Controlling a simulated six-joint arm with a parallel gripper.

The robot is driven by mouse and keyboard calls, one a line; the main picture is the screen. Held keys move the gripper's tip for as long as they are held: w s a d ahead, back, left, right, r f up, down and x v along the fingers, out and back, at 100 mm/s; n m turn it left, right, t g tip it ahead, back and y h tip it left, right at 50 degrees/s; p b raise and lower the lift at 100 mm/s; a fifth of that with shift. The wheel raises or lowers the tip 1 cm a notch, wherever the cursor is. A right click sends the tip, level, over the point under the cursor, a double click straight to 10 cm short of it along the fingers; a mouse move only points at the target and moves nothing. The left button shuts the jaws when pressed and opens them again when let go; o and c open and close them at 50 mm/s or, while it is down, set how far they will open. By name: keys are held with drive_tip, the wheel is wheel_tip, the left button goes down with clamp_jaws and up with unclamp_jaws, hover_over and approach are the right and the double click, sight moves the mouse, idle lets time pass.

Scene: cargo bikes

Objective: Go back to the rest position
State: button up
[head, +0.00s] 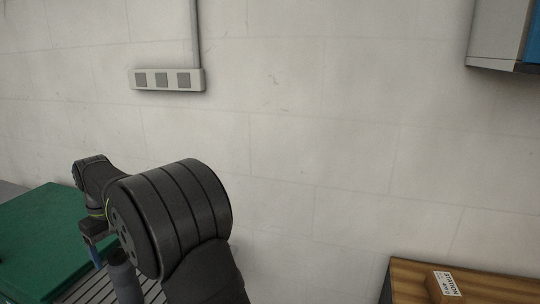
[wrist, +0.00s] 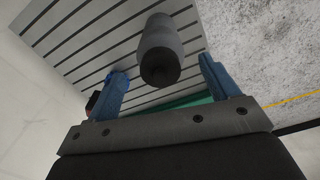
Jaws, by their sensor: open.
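My gripper (head: 95,256) is at the lower left of the head view, with a blue finger pointing down. In the wrist view its two blue fingers (wrist: 162,70) stand wide apart, with nothing gripped. A dark grey cylinder (wrist: 158,45) shows in the gap between them, touching neither finger; its distance is hard to tell. A similar grey cylinder (head: 122,272) stands beside my gripper in the head view. My arm hides part of what is behind it.
A grey slatted surface (wrist: 90,35) lies below my gripper. A green surface (head: 40,232) is at the left. A wooden top (head: 405,280) with a small labelled box (head: 442,287) is at lower right. A wall socket strip (head: 166,80) and a wall cabinet (head: 497,30) are higher up.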

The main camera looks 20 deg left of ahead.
sight(117, 254)
wheel_tip(117, 254, down, 7)
drive_tip(key=shift+r, duration=0.1)
wheel_tip(117, 254, up, 2)
drive_tip(key=shift+r, duration=0.75)
